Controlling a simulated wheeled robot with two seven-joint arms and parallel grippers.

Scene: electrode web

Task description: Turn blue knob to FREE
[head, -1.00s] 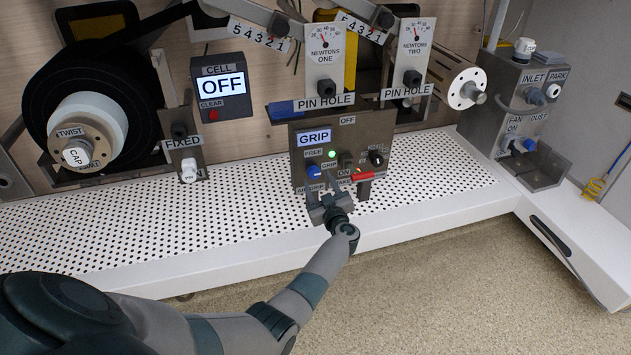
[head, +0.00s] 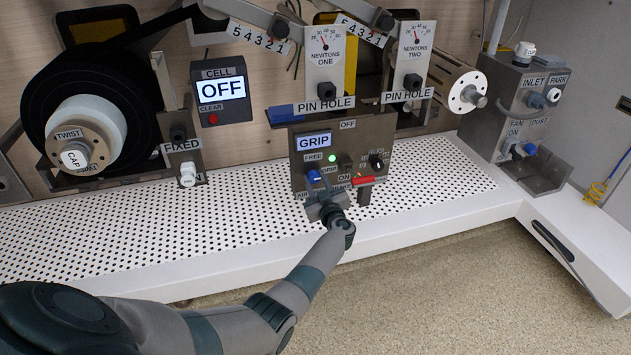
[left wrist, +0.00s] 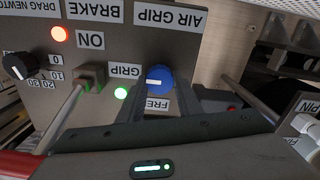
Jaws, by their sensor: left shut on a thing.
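The blue knob (head: 314,176) is on the lower left of the grey control panel (head: 300,178). In the left wrist view the blue knob (left wrist: 159,79) sits between the dark fingertips of my left gripper (left wrist: 160,84), which is shut on it. Its white mark points left in that view, towards the GRIP label (left wrist: 125,71); the FREE label (left wrist: 158,105) is below it. A green lamp (head: 332,157) is lit beside the knob, and the panel's display (head: 314,141) reads GRIP. In the head view my left gripper (head: 320,188) is at the knob from the front. My right gripper is not in view.
A black dial (head: 376,160), a toggle (left wrist: 90,78) and a red handle (head: 366,181) are to the knob's right in the head view. The CELL display (head: 221,88) reads OFF. The perforated white deck (head: 180,228) is clear left of the panel.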

